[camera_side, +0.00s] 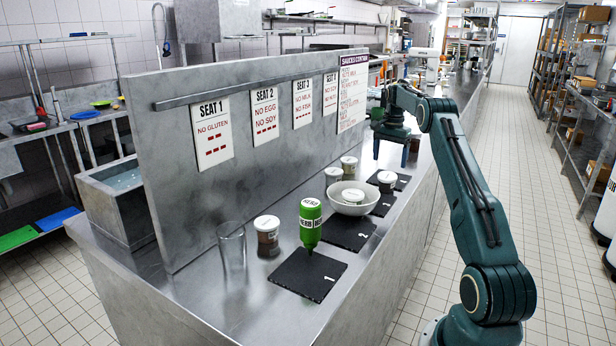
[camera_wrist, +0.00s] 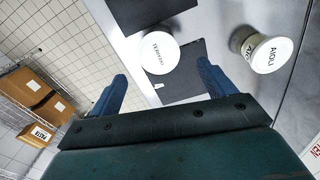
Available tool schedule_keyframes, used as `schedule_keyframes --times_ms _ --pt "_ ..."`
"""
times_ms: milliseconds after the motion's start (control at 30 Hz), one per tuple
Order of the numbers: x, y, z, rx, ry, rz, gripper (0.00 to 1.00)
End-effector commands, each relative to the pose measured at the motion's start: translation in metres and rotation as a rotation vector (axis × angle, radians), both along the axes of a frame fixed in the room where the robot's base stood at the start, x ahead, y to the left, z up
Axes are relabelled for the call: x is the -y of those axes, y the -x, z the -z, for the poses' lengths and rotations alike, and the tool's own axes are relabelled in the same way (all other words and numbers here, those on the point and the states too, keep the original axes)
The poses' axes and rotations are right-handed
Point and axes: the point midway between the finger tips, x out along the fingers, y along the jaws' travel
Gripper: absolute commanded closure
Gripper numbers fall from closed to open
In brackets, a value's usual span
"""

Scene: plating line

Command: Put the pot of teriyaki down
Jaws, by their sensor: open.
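The pot of teriyaki (camera_wrist: 160,53), with a white lid lettered TERIYAKI, stands upright at a dark slate mat (camera_wrist: 190,82) in the wrist view. In the side view the white-lidded pot (camera_side: 387,183) below my gripper appears to be the same one, by the farthest mat (camera_side: 403,181). My gripper (camera_side: 391,163) is above it, pointing down with its blue fingers apart. In the wrist view the gripper (camera_wrist: 163,72) has one finger to each side of the lid; no contact shows. The pot's body is mostly hidden under its lid there.
An aioli pot (camera_wrist: 268,55) stands close by. A pale bowl (camera_side: 336,198), green bottle (camera_side: 311,225), brown pot (camera_side: 268,240) and empty glass (camera_side: 232,248) stand nearer the camera. A steel panel with seat signs (camera_side: 212,131) borders the counter. Bare steel (camera_side: 240,300) lies at the front.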

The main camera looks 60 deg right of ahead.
Motion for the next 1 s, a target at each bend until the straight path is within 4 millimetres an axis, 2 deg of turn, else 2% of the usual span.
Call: schedule_keyframes --times_ms 167,400,600,1000 --pt "0.0 0.0 -0.027 0.002 0.002 0.0 0.18" --pt "0.001 0.0 -0.045 0.001 0.001 0.0 0.18" --pt "0.0 0.0 -0.052 0.0 -0.001 0.0 0.18" --pt "0.0 0.0 -0.053 0.0 0.0 0.0 0.18"
